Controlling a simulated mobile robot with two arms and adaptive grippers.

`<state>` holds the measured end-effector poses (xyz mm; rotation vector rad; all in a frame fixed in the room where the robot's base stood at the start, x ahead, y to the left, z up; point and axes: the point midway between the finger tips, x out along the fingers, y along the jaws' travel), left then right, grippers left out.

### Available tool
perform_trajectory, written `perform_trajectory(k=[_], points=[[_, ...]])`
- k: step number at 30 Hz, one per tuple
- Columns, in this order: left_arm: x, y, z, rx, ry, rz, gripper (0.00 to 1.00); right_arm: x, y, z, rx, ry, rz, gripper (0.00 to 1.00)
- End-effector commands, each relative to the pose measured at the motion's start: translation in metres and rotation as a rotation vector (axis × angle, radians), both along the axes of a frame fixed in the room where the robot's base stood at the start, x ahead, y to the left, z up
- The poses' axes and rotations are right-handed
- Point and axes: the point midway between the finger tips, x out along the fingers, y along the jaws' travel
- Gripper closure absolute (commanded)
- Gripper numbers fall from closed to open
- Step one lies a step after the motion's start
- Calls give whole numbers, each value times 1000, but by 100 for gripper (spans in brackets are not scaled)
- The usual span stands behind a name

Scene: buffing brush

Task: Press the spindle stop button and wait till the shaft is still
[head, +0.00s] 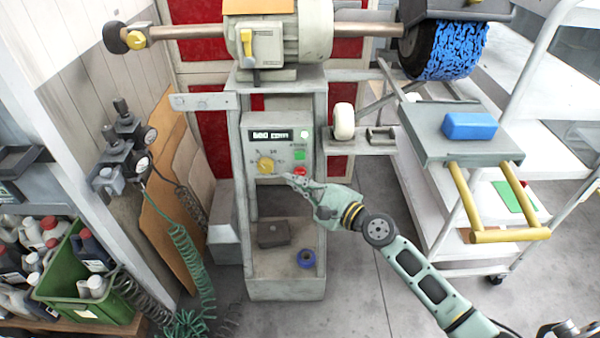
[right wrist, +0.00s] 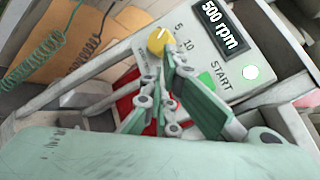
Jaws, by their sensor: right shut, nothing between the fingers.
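The grey control box (head: 250,150) on the machine's pedestal carries a yellow dial (head: 265,165), a green START button (head: 299,155) and a red stop button (head: 301,171). Its display (right wrist: 219,25) reads 500 rpm and a round lamp (head: 304,133) is lit. The steel shaft (head: 190,32) bears a blue-patterned brush wheel (head: 450,50) at the right; one still does not show whether it turns. My right gripper (head: 287,178) is shut and empty, its fingertips close by the stop button; I cannot tell whether they touch. My left gripper is not in view.
A white trolley (head: 425,190) stands right, below a grey tray (head: 432,135) with a blue block (head: 470,126) and yellow handles (head: 500,236). Green hoses (head: 185,245) hang left near a green crate (head: 75,300) of bottles. The floor right of the pedestal is clear around my arm.

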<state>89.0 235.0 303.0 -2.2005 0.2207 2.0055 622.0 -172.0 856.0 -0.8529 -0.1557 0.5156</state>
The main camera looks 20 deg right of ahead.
Motion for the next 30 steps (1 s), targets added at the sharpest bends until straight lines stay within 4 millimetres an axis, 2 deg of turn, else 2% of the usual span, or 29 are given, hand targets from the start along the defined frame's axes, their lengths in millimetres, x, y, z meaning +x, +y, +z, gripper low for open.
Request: perform_trajectory(k=[10, 30], points=[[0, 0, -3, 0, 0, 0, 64, 8, -2, 0, 0, -1, -1, 100], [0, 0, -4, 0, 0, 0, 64, 11, -3, 0, 0, 0, 0, 100]])
